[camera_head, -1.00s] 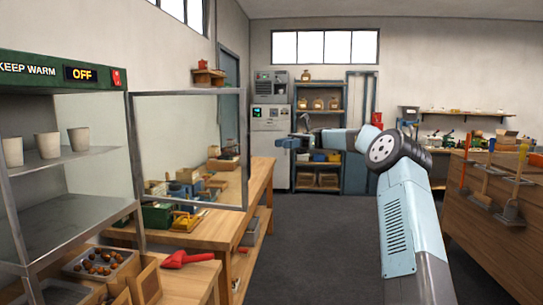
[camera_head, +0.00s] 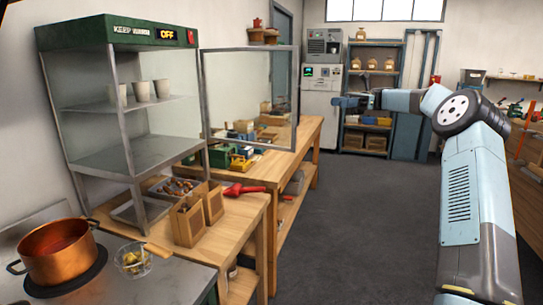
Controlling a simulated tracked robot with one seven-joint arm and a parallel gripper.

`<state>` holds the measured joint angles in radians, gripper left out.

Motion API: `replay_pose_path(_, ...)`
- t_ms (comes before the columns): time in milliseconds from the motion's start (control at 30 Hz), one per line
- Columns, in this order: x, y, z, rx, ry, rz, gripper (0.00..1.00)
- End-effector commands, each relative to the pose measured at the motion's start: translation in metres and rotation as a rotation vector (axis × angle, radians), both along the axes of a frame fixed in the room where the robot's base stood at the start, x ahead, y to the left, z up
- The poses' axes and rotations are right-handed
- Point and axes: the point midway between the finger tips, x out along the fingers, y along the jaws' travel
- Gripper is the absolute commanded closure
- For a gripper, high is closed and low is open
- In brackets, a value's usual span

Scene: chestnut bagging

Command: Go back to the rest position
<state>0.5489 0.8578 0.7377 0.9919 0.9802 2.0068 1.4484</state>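My arm reaches up from the lower right and bends left at a dark round joint. My gripper (camera_head: 347,102) is at its far end, small in the picture, in front of the shelf rack and fridge. It is raised over the floor and apart from the benches. It is too small to tell whether its fingers are open or shut, and I see nothing held in it. The keep-warm cabinet (camera_head: 128,155) stands at the left with its sign reading OFF. Several pale cups (camera_head: 142,91) stand on its upper shelf.
A copper pot (camera_head: 58,254) sits on the stove at lower left, with a glass bowl (camera_head: 133,262) beside it. A red scoop (camera_head: 245,189) and brown open boxes (camera_head: 188,222) lie on the wooden bench. Dark floor (camera_head: 355,215) is clear in the middle.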

Motion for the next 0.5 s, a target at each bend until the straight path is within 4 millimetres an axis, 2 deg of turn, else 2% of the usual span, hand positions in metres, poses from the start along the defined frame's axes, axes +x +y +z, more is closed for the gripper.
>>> replay_pose_path(33,-0.004,0.009,0.003,-0.017,-0.013,0.002,0.71)
replay_pose_path(500,-0.035,0.071,0.007,-0.169,-0.134,-0.006,0.71)
